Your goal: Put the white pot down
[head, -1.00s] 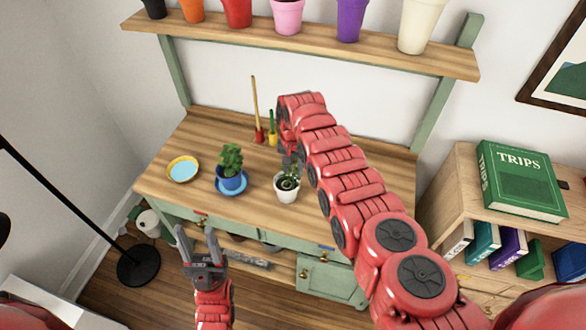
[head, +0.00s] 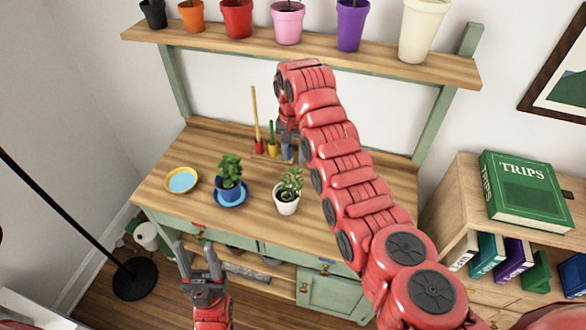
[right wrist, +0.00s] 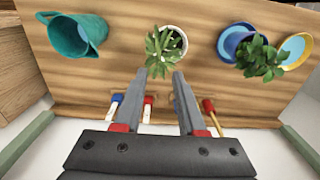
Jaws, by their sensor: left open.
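The white pot (head: 286,206) with a green succulent stands upright on the wooden tabletop (head: 330,225), right of the blue pot. The right wrist view shows the plant and the white pot's rim (right wrist: 184,42) just beyond my fingertips. My right gripper (head: 290,158) is behind the pot in the head view, apart from it. In the right wrist view its fingers (right wrist: 168,73) are spread with nothing between them. My left gripper (head: 196,247) is open and empty in front of the table.
A blue pot (head: 229,190) on a blue saucer and a yellow-rimmed blue dish (head: 182,180) stand to the left. Small garden tools (head: 257,125) stand behind. A teal watering can (right wrist: 80,36) shows in the right wrist view. A shelf (head: 240,47) of pots hangs above.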

